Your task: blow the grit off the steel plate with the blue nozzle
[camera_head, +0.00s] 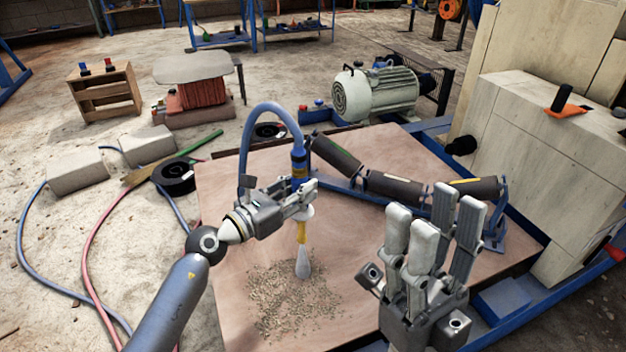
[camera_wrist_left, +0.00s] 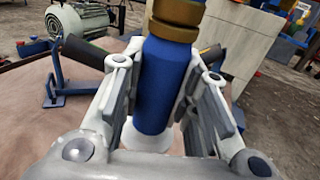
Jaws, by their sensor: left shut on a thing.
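The blue nozzle (camera_head: 298,160) has a blue hose looping from its top and a yellow lower part ending in a pale tip. My left gripper (camera_head: 300,192) is shut around its body and holds it upright, tip down, over the grit. The nozzle's blue body also fills the middle of the left wrist view (camera_wrist_left: 165,85), between the fingers. The grit (camera_head: 290,308) is a patch of small brownish grains on the steel plate (camera_head: 230,190), under and around the tip. My right gripper (camera_head: 435,235) is at the plate's right side, fingers up and spread apart, with nothing between them.
Dark rollers (camera_head: 395,187) on a blue frame run along the plate's far right side. A grey-green motor (camera_head: 375,93) stands behind. A large beige machine (camera_head: 535,150) bounds the right. Hoses and a black reel (camera_head: 174,177) lie on the floor at left.

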